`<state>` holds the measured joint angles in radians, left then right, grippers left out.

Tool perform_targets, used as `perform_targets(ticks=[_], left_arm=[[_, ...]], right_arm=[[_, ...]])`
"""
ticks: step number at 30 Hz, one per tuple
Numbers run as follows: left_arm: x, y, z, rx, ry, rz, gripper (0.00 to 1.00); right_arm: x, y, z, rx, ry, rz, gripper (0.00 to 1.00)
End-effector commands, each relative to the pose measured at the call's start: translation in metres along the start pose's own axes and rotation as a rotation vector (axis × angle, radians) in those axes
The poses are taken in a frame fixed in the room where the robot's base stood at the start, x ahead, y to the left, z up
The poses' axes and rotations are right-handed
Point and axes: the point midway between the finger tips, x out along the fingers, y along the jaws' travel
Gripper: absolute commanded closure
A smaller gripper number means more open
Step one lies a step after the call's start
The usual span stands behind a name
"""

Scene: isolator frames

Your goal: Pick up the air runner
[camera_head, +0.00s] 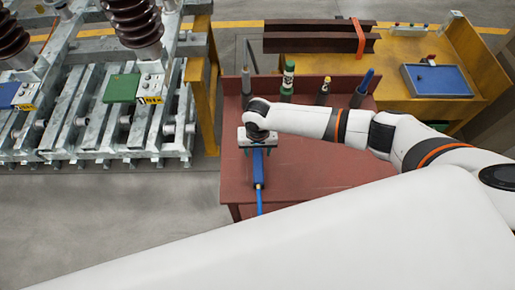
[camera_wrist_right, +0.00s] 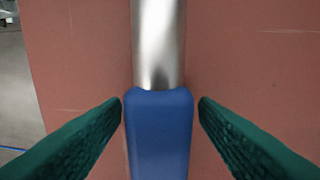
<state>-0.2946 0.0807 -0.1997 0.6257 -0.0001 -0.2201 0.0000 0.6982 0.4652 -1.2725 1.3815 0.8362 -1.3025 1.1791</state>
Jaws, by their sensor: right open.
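The air runner (camera_head: 258,168) lies on the red-brown table, with a blue body and a blue hose running off the table's front edge. In the right wrist view the air runner (camera_wrist_right: 160,130) shows a blue body and a shiny metal barrel. My right gripper (camera_head: 258,149) is above the tool, pointing down. In the right wrist view its green fingers (camera_wrist_right: 160,103) are open, one on each side of the blue body, with a small gap to each. The gripper hides the metal end in the head view. My left gripper is not in view.
A metal frame with insulators (camera_head: 100,110) stands at left.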

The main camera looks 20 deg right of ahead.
Motion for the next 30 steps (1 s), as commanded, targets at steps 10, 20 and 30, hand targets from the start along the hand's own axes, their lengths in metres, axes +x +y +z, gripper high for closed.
perform_targets(ticks=[10, 20, 30], left_arm=[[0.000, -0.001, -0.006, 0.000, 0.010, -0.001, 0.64], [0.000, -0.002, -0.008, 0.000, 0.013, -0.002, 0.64], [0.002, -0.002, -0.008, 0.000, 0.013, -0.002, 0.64]], right_arm=[[0.000, 0.000, 0.000, 0.000, 0.000, 0.000, 0.73], [-0.002, 0.001, 0.001, 0.000, -0.002, 0.003, 1.00], [-0.028, 0.002, 0.001, -0.001, -0.004, 0.006, 1.00]])
